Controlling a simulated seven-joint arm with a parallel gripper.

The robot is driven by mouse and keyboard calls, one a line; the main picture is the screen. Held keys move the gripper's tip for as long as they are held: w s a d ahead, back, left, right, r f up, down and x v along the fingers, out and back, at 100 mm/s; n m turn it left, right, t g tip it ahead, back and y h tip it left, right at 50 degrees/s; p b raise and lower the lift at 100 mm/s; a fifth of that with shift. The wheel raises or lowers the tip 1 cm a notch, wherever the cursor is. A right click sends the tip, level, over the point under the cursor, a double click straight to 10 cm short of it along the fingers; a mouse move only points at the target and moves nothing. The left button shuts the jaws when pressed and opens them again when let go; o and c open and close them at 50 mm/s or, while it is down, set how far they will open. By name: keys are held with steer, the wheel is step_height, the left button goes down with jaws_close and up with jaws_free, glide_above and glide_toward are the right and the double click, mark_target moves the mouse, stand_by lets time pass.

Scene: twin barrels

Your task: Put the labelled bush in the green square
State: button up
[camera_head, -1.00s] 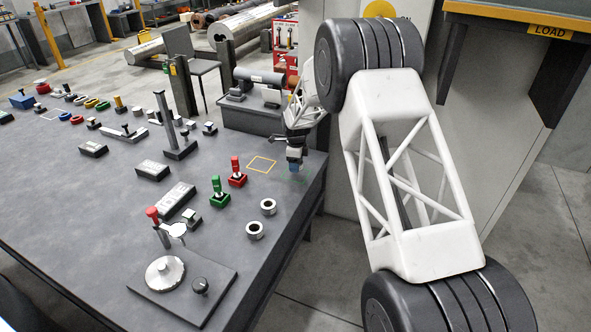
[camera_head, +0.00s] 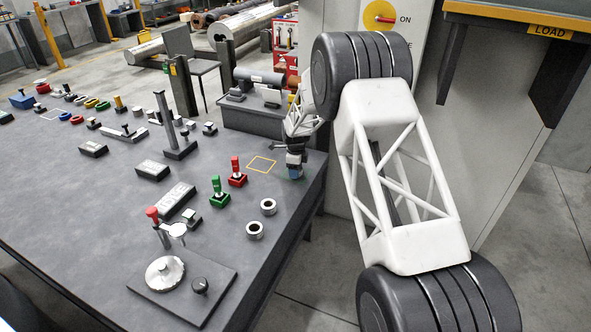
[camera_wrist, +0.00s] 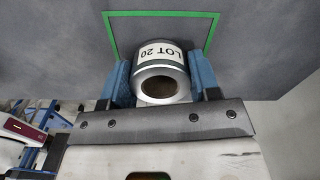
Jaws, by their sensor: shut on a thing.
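The labelled bush (camera_wrist: 160,72) is a grey metal ring with a dark band and a white label reading "LOT 20". My gripper (camera_wrist: 162,85) has its blue fingers shut on the bush's two sides. The green square (camera_wrist: 160,13) is an outline on the dark table; the bush appears between its left and right lines. Its near line is hidden by the bush and gripper. I cannot tell whether the bush touches the table. In the head view my gripper (camera_head: 295,172) is low over the table's right edge, and the bush cannot be made out there.
Two plain bushes (camera_head: 268,206) (camera_head: 255,230) stand nearer the camera. A red-handled piece (camera_head: 236,172) and a green-handled piece (camera_head: 219,193) stand to the left. The table's right edge is close by.

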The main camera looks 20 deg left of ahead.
steer(key=o, duration=1.1)
steer(key=shift+o, duration=0.2)
step_height(320, 180, up, 12)
steer(key=shift+r, duration=0.1)
stand_by(0.5)
steer(key=shift+d+r, duration=0.1)
